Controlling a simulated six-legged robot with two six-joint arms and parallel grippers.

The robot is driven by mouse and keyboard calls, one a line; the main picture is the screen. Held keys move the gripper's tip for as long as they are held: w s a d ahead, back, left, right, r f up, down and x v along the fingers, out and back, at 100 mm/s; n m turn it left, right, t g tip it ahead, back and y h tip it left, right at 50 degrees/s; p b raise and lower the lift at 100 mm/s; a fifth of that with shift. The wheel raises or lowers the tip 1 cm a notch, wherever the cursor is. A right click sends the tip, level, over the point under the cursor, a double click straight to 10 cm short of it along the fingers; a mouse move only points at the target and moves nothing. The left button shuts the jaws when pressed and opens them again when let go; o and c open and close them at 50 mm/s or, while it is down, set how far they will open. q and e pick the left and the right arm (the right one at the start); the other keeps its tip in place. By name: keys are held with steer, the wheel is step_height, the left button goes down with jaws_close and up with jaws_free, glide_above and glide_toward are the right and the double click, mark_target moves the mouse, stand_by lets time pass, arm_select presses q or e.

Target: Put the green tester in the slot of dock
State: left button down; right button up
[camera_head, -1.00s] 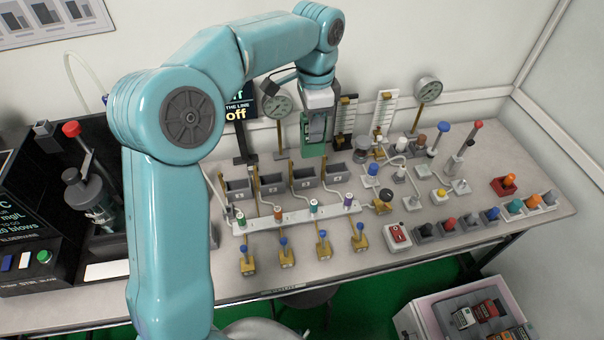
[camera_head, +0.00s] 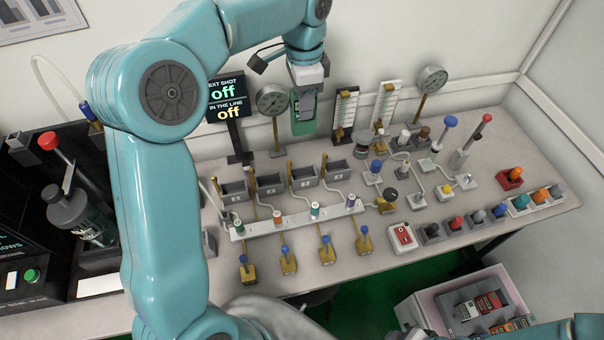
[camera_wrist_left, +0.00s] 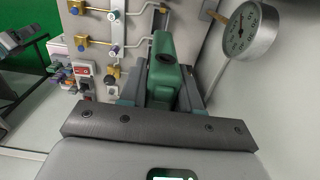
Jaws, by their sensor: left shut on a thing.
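The green tester (camera_head: 302,118) hangs upright below my left gripper (camera_head: 304,92), above the back of the bench. In the left wrist view the green tester (camera_wrist_left: 164,82) sits between the two grey fingers of my left gripper (camera_wrist_left: 165,98), which is shut on it. A grey holder (camera_head: 462,326) inside the pale box at the lower right carries several handheld testers and looks like the dock. An empty slot in it cannot be made out.
The pale box (camera_head: 421,309) stands below the bench's front edge. Valves on a white manifold (camera_head: 290,220), dark open bins (camera_head: 268,183) and a red switch (camera_head: 402,236) crowd the bench. A dial gauge (camera_head: 272,101) and flow meters (camera_head: 345,112) stand near the tester.

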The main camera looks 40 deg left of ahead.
arm_select(q)
step_height(320, 180, down, 20)
steer(key=shift+r, duration=0.1)
steer(key=shift+d, duration=0.1)
steer(key=shift+s+b, duration=0.1)
steer(key=shift+b, duration=0.25)
steer(key=shift+f, duration=0.25)
steer(key=c, duration=0.8)
jaws_free()
steer(key=shift+r, duration=0.1)
